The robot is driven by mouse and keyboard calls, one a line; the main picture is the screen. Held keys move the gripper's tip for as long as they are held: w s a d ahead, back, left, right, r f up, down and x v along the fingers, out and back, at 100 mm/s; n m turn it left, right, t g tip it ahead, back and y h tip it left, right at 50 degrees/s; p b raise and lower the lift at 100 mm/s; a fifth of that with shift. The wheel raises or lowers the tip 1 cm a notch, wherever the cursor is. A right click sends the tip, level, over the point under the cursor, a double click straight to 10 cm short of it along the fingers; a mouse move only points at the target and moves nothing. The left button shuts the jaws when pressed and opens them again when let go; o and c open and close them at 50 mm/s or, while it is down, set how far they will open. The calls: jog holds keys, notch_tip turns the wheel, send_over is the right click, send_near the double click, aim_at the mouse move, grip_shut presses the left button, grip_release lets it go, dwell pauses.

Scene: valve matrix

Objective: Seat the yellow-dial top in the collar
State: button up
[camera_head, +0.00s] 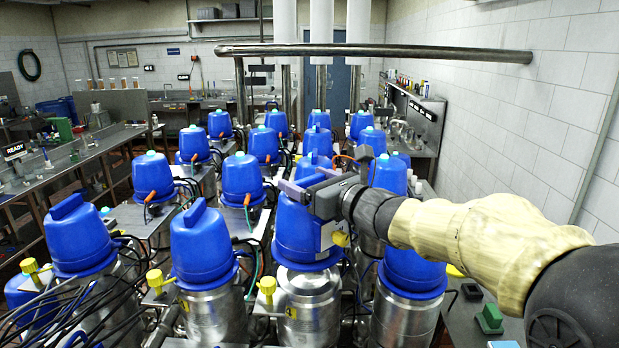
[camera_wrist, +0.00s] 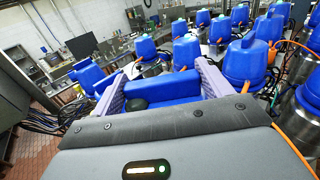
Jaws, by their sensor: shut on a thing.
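A blue top (camera_head: 303,232) with a yellow dial (camera_head: 341,239) on its side is in front of me in the head view. My gripper (camera_head: 310,188) is shut on the ridge handle of this top. In the wrist view the handle (camera_wrist: 170,88) lies between my two pale purple fingers; the dial is not seen there. Below the top is a steel canister (camera_head: 309,308) with a silver collar (camera_head: 308,273) at its upper end. The top is over the collar, with its blue rim just above it. I cannot tell whether they touch.
Blue-topped canisters stand close on both sides, including one with a ridge handle (camera_head: 200,245) to the left and one (camera_head: 412,275) to the right. Black cables (camera_head: 75,310) crowd the left. A steel rail (camera_head: 380,50) crosses above. A white tiled wall (camera_head: 540,110) bounds the right.

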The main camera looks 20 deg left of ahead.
jog(key=shift+w+f+b, duration=0.1)
jog(key=shift+f+b, duration=0.65)
jog(key=shift+f, duration=0.95)
jog(key=shift+d+b, duration=0.1)
jog(key=shift+b, duration=1.55)
dwell(0.6)
